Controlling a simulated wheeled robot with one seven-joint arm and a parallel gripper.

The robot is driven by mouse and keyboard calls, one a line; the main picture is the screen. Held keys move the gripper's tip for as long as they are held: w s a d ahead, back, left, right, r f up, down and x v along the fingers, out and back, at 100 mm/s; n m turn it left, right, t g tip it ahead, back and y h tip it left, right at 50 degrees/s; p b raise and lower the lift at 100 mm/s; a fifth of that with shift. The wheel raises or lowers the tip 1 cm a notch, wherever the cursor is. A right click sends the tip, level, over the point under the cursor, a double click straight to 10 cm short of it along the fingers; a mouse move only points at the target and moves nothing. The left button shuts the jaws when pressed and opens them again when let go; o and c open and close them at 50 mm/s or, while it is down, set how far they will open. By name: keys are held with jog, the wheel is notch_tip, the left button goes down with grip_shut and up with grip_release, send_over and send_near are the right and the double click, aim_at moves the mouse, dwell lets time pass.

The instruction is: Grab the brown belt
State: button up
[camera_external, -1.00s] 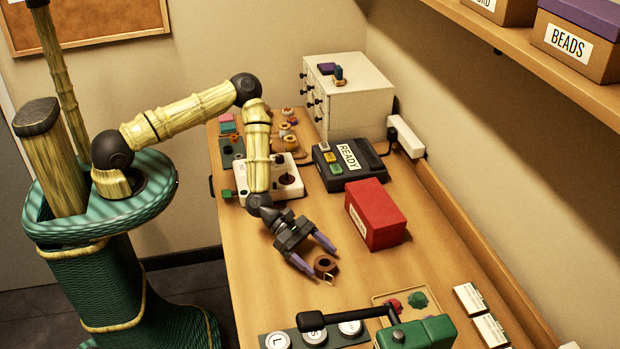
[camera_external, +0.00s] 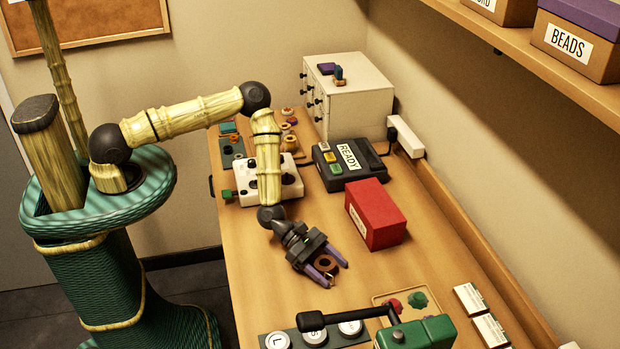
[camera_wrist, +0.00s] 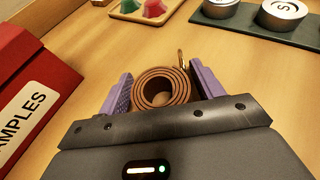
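The brown belt (camera_wrist: 138,92) is a rolled coil with a small brass buckle, resting on the wooden table. In the external view the belt (camera_external: 326,263) lies between the purple fingers of my gripper (camera_external: 333,275). In the wrist view my gripper (camera_wrist: 162,92) has one finger on each side of the coil. The right finger is very close to the belt or touching it; a narrow gap shows at the left finger. The fingers are apart, and I see no firm grip on both sides.
A red samples box (camera_external: 376,214) stands close behind and right of the gripper. A green press with a black lever (camera_external: 418,333) and round letter stamps (camera_external: 314,337) are in front. A tray with red and green pieces (camera_external: 405,302) lies at the front right.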

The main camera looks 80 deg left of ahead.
jog(key=c, duration=0.8)
jog(key=shift+r+b, duration=1)
jog(key=shift+r, duration=4.05)
